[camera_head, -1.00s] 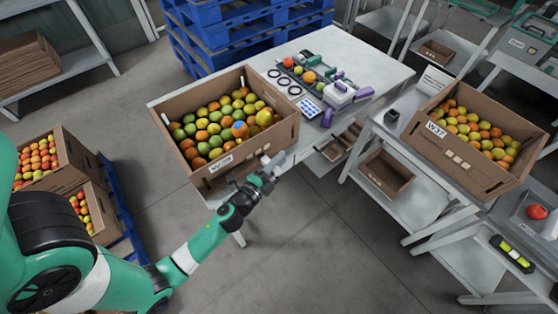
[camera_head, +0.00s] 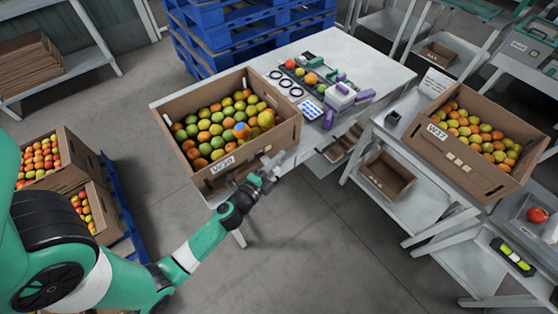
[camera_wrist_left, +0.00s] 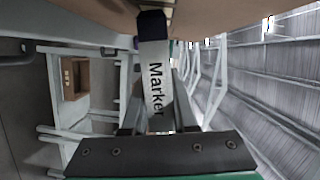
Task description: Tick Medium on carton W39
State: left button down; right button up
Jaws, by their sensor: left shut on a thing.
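Carton W39 (camera_head: 206,178) is an open brown box full of green, yellow and orange tomatoes. It stands at the front left of the white table, with its white label (camera_head: 222,165) on the near wall. My left gripper (camera_head: 262,176) is close in front of that wall, right of the label, and covers part of it. In the left wrist view, it is shut on a white marker (camera_wrist_left: 156,75) lettered "Marker". The marker's dark end (camera_wrist_left: 152,25) points to the brown carton wall (camera_wrist_left: 108,12); I cannot tell whether they touch. The wall's tick boxes are not clear. My right gripper is not in view.
Carton W37 (camera_head: 500,188), also full of tomatoes, stands on the right bench with pale squares on its wall. The white table (camera_head: 362,60) holds rings, a tray of fruit and purple-handled tools. Blue pallets (camera_head: 215,35) stand behind. Floor right of my left arm is clear.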

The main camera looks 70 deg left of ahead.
pick_arm(q)
jog(key=shift+w+a+r+p, duration=0.15)
jog(key=shift+w+r+p, duration=0.2)
jog(key=shift+r+p, duration=0.1)
dwell(0.4)
jog(key=shift+s+f+b, duration=0.4)
jog(key=shift+f+b, duration=0.1)
jog(key=shift+f, duration=0.05)
jog(key=shift+w+r, duration=0.2)
jog(key=shift+r, duration=0.1)
dwell(0.4)
jog(key=w+d+b, duration=0.1)
jog(key=d+b, duration=0.2)
jog(key=d, duration=0.3)
jog(key=shift+w, duration=0.25)
dwell(0.4)
